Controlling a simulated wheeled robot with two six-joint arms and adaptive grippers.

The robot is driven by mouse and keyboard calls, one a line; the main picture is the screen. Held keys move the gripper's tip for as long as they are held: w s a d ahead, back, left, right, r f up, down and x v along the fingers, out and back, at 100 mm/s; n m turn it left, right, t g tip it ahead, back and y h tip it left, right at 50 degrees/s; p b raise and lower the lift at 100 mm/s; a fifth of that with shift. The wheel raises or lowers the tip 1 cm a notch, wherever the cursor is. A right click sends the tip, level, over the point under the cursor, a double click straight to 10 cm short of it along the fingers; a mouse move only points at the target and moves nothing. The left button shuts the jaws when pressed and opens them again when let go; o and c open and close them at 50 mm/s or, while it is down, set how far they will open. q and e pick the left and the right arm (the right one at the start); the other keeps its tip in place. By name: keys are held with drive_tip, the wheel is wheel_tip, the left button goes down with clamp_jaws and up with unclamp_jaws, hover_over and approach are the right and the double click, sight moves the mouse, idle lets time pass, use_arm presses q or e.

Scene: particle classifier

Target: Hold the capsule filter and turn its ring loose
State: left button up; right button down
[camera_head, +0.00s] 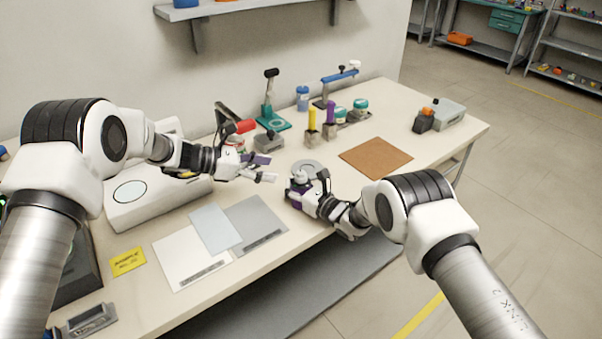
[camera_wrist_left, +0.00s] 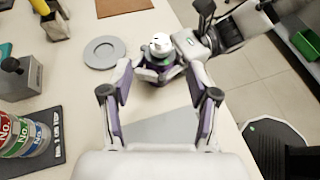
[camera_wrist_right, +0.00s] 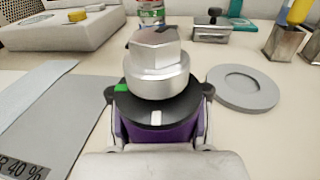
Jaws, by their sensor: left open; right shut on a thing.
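The capsule filter (camera_head: 298,183) is near the table's front edge. In the right wrist view it is a silver hex-topped body (camera_wrist_right: 157,65) over a black ring (camera_wrist_right: 135,108) with a white mark and a green tab. My right gripper (camera_head: 308,194) is shut around its lower part, and the purple fingers show below the ring (camera_wrist_right: 158,132). The filter looks upright. My left gripper (camera_head: 270,168) is open and empty, to the left of the filter in the head view. In the left wrist view the filter (camera_wrist_left: 160,45) appears just beyond the open left fingers (camera_wrist_left: 158,75).
A grey round holder with a recess (camera_head: 308,168) stands behind the filter. A brown mat (camera_head: 376,157) lies to the right, and grey and white sheets (camera_head: 185,262) lie left. Bottles and tools stand at the back, including a yellow cylinder (camera_head: 312,117).

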sight(298, 172)
use_arm(q)
drive_tip(key=x, duration=1)
drive_tip(key=shift+d, duration=0.1)
drive_tip(key=shift+s, duration=0.1)
clamp_jaws()
